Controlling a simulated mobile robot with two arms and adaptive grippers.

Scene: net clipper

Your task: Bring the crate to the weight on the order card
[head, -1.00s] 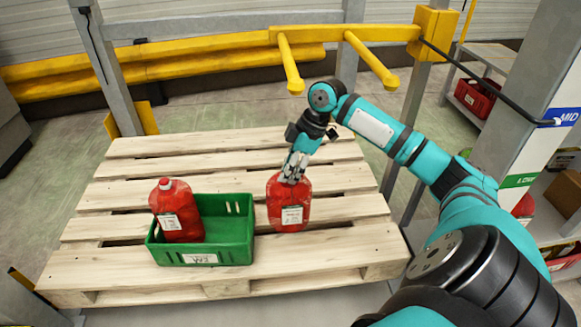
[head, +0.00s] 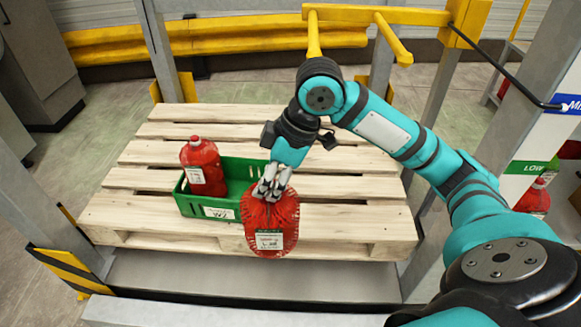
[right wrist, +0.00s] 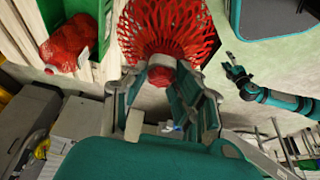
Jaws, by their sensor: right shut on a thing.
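The green crate (head: 185,203) stands on the wooden pallet with a white label on its front. One red net bag (head: 203,165) with a red top and white label stands upright in its left part. My right gripper (head: 270,186) is shut on the top of another red net bag (head: 265,222), which hangs in front of the crate's right end and hides that corner. In the right wrist view the held bag (right wrist: 166,28) spreads beyond the fingers. A teal arm with a dark gripper (right wrist: 234,68) shows there, apparently my left; its jaws are too small to read. No order card is readable.
The pallet (head: 340,220) has bare slats right of and behind the crate. Yellow bars (head: 400,40) stick out above its back right. A grey post with a green "LOW" sign (head: 528,168) and red bags stand at the right.

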